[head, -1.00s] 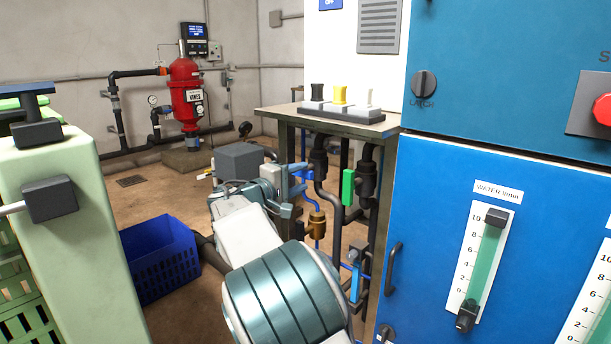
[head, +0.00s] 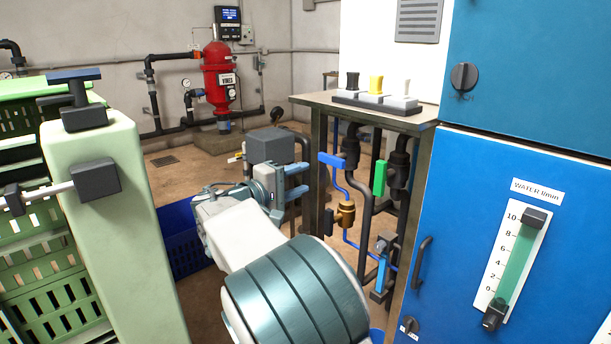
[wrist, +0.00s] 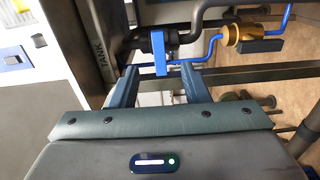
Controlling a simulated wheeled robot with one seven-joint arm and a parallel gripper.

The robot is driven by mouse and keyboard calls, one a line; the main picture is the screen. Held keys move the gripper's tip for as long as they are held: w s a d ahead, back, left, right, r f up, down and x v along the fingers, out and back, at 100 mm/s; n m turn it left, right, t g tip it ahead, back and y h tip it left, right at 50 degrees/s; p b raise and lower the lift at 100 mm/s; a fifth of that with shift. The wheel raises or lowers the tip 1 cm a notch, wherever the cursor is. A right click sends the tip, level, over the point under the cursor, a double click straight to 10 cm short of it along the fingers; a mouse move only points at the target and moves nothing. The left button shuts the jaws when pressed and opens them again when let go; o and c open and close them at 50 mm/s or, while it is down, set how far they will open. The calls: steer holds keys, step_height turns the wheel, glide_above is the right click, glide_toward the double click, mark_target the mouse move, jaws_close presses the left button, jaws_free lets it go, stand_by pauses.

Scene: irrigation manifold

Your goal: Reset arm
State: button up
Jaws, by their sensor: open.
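My gripper (head: 298,180) is in the middle of the head view, in front of the manifold pipes and to the left of the blue cabinet. Its two fingers also show in the wrist view (wrist: 160,86); they are apart with nothing held between them. A blue valve handle (wrist: 160,52) on a black pipe lies beyond the gap between the fingertips. In the head view this blue handle (head: 333,160) is just right of my gripper; I cannot tell whether they touch. A green handle (head: 380,178) and a lower blue handle (head: 381,272) are further right.
A blue cabinet (head: 450,230) fills the right side. A bench (head: 425,117) with black, yellow and white switches stands over the pipes. A pale green post (head: 125,230) and green crates (head: 50,250) are at left. A blue crate (head: 185,240) is on the floor. A red tank (head: 217,80) stands behind.

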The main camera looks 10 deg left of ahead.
steer(key=s+d+r+m+g+y+p, duration=0.1)
steer(key=s+d+g+p, duration=0.2)
steer(key=d, duration=0.5)
steer(key=s+d+r+m+g+y+p, duration=0.1)
steer(key=s+d+m+g+p, duration=0.2)
steer(key=d, duration=0.4)
steer(key=s+d+g+y+p, duration=0.1)
steer(key=s+d+g+p, duration=0.2)
steer(key=d, duration=0.5)
steer(key=s+d+r+m+y+p, duration=0.1)
steer(key=s+m+y+p, duration=0.1)
steer(key=s+p, duration=0.3)
steer(key=s+d+r+m+g+y+p, duration=0.1)
steer(key=s+d+r+m+y+p, duration=0.1)
steer(key=s, duration=0.8)
steer(key=s+d+r+m+g+y+p, duration=0.1)
steer(key=s+d+r+m+y+p, duration=0.1)
steer(key=s+y+p, duration=0.2)
steer(key=s+p, duration=0.3)
steer(key=shift+s+d+r+p, duration=0.15)
steer(key=shift+s+d+p, duration=0.05)
steer(key=shift+s+p, duration=0.1)
